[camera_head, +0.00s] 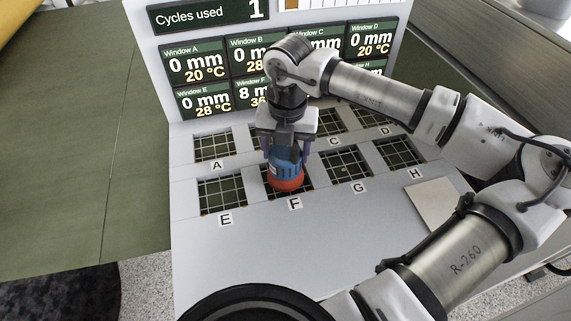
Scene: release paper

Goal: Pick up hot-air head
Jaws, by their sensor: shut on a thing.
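The hot-air head (287,172) has a blue upper body and a red-orange rounded lower end. It is upright over the grid window marked F (268,187), in the front row of the white panel. I cannot tell whether its lower end touches the window or hangs just above it. My gripper (284,152) points down and is shut on the blue upper part. The head hides most of window F, and my arm covers window B.
Grid windows A (213,146), C, D, E (222,194), G (348,165) and H lie around it. A display board (210,60) stands upright behind, partly covered by my arm. It reads "Cycles used 1". A pale square pad (432,205) lies at right.

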